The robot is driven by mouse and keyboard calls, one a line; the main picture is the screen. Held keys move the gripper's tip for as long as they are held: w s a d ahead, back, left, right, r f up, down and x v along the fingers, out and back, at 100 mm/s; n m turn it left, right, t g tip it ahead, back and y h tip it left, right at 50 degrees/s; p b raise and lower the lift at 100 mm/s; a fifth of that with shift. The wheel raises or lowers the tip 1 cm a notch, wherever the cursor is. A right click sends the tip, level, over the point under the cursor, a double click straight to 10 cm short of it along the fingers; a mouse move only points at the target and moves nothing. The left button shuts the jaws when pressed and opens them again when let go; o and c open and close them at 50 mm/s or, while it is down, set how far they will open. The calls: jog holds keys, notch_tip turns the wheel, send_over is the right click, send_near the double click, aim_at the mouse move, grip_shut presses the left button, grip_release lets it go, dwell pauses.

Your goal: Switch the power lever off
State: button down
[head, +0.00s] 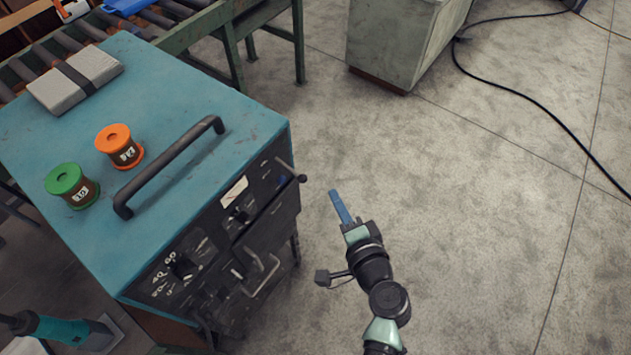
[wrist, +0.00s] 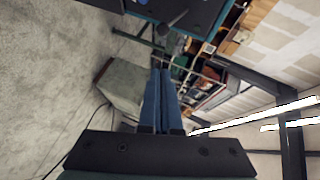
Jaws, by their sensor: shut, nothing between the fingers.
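A teal-topped machine (head: 215,100) with a dark front panel (head: 225,225) stands on the left in the head view. A dark lever with a round knob (head: 302,178) sticks out from the upper right of that panel, and I take it to be the power lever. It seems to show as a dark rod (wrist: 174,21) at the top of the wrist view. My gripper (head: 334,194) has blue fingers, shut and empty, to the right of the knob and apart from it. The closed fingers also show in the wrist view (wrist: 161,71). Lettering at the lever is too small to read.
A black handle (head: 168,165), a green spool (head: 70,186), an orange spool (head: 119,146) and a grey block (head: 76,80) are on the machine's top. A grey cabinet (head: 400,45) and a black cable (head: 530,97) are behind.

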aim_at(290, 169)
jog(key=w+a+f+p, duration=0.1)
jog(key=w+a+f, duration=0.1)
jog(key=w+a, duration=0.2)
jog(key=shift+w+a+f, duration=0.2)
jog(key=shift+w+a, duration=0.05)
jog(key=shift+w, duration=0.1)
notch_tip(290, 169, down, 2)
jog(key=b, duration=0.3)
jog(key=shift+a+f, duration=0.1)
dwell(0.4)
